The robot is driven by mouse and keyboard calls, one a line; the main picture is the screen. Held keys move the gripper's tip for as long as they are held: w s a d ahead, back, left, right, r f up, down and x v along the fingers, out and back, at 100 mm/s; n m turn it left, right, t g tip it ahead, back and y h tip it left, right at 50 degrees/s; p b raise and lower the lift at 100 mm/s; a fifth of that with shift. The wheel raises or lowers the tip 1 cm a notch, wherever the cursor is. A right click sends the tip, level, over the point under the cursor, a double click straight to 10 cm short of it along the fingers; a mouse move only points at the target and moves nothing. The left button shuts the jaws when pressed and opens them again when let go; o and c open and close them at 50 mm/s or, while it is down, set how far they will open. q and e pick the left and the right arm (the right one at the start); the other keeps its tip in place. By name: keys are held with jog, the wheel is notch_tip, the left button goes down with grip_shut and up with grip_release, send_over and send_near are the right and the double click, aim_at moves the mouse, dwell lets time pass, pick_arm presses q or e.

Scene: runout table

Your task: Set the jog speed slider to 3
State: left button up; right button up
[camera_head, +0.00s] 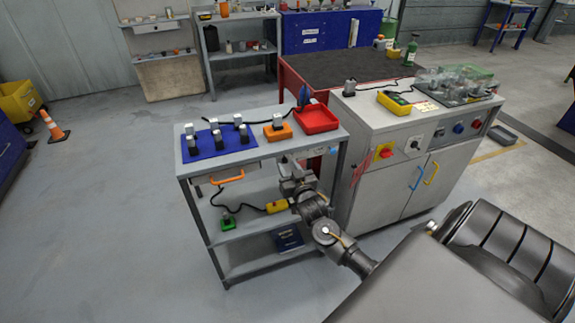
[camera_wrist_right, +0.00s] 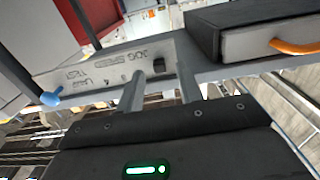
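The jog speed slider's panel is a pale grey plate (camera_wrist_right: 92,72) with "JOG SPEED" lettering in the right wrist view. The slider's dark square knob (camera_wrist_right: 158,67) shows beyond my right fingertips. Small marks run along the plate, too small to read, so the knob's setting cannot be told. My right gripper (camera_wrist_right: 160,82) is open, with one finger to each side of the knob's line; contact is not visible. My left gripper is not in view.
A blue knob (camera_wrist_right: 51,97) sits near the plate's left end. A drawer with an orange handle (camera_wrist_right: 294,47) is to the right. A red tray (camera_head: 317,119) and blue mat (camera_head: 221,148) lie on the table top. A grey cabinet (camera_head: 385,175) stands close to the right.

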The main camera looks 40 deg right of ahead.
jog(key=shift+w+d, duration=0.25)
jog(key=shift+w, duration=0.4)
grip_shut()
